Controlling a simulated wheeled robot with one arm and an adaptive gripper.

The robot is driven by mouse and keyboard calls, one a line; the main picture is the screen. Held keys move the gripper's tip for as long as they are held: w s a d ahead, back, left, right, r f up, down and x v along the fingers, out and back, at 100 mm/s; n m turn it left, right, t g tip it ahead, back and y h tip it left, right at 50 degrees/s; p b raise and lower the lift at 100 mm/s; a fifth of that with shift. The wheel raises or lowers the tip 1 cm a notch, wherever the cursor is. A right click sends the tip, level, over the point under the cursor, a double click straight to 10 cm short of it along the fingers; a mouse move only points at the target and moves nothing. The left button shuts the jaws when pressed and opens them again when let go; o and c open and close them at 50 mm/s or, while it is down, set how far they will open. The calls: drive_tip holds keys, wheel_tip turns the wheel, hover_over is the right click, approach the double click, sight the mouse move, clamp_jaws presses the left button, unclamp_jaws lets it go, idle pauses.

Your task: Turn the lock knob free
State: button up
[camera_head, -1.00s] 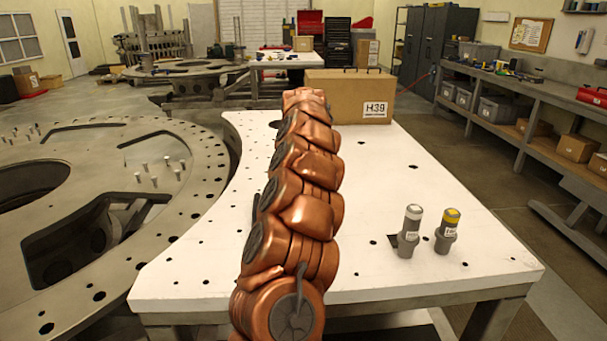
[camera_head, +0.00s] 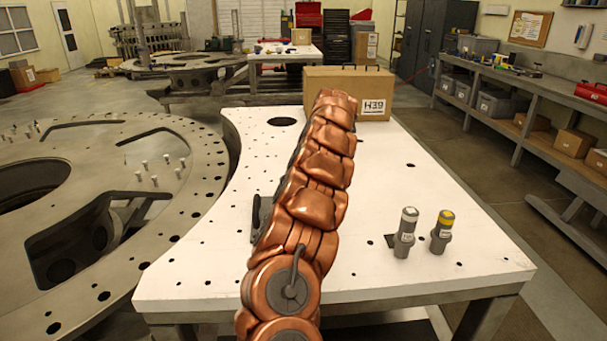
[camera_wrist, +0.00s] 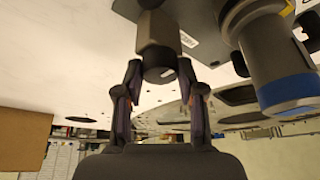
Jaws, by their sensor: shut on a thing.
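In the wrist view, my gripper (camera_wrist: 159,70) is shut on a grey-brown blocky knob (camera_wrist: 158,32) with a dark round end. The knob stands out from a dark grey plate (camera_wrist: 205,22) with a small white label. I take it to be the lock knob; its turn angle cannot be read. Beside it is a large grey cylinder (camera_wrist: 272,55) with a blue band. In the head view, my gripper and the knob are hidden behind my copper arm.
A white table plate (camera_head: 375,210) carries two grey cylinders, one with a pale cap (camera_head: 405,232) and one with a yellow cap (camera_head: 442,231). A cardboard box (camera_head: 335,88) marked H39 stands at its back. A large grey ring (camera_head: 200,175) lies left. The plate's right side is mostly clear.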

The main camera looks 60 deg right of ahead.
drive_tip(key=shift+n, duration=0.5)
drive_tip(key=o, duration=1.1)
drive_tip(key=shift+o, duration=0.2)
drive_tip(key=shift+r, duration=0.1)
drive_tip(key=v, duration=1.1)
drive_tip(key=shift+d+r, duration=0.15)
drive_tip(key=shift+r, duration=0.2)
drive_tip(key=shift+s, duration=0.1)
